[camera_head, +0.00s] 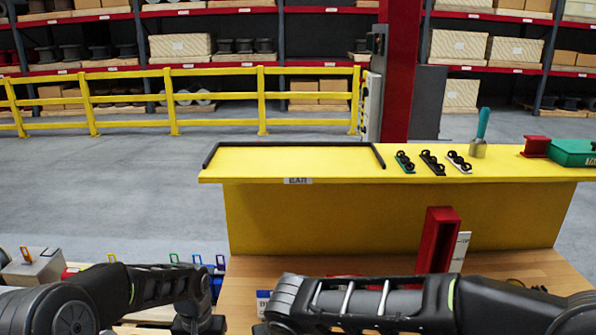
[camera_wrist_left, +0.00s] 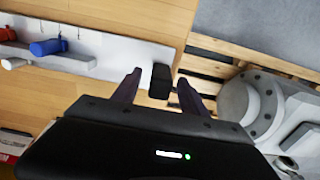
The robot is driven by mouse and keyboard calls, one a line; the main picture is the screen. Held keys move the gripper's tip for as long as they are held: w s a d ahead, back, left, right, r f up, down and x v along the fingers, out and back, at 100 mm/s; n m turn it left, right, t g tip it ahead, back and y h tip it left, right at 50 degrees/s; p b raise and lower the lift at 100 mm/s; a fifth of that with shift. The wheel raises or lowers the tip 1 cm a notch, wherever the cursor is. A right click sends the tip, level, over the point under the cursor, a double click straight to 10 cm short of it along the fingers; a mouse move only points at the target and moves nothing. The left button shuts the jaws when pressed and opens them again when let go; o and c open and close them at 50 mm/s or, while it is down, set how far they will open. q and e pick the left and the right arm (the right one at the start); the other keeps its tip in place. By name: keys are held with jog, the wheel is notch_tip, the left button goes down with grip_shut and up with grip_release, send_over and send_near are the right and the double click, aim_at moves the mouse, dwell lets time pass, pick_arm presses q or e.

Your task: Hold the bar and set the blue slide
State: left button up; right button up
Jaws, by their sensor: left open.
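In the left wrist view, a long white bar (camera_wrist_left: 110,48) lies over a wooden surface and ends near my gripper. A blue cylindrical slide (camera_wrist_left: 47,47) sits on it at the left, with a red piece (camera_wrist_left: 14,63) beyond. A black block (camera_wrist_left: 160,82) is at the bar's near end. My left gripper (camera_wrist_left: 160,76) is open, with one finger on each side of the black block in this view; I cannot tell whether they touch it. In the head view, my arms cover much of the bench, and neither the blue slide nor my right gripper can be made out.
A grey round-flanged metal part (camera_wrist_left: 262,108) stands on a wooden pallet (camera_wrist_left: 215,68) right of the gripper. In the head view, a yellow shelf (camera_head: 290,160) backs the wooden bench (camera_head: 490,265). A red upright bracket (camera_head: 437,238) stands behind my right arm.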

pick_arm(q)
notch_tip(320, 180, up, 10)
jog(key=shift+r, duration=0.1)
dwell(0.4)
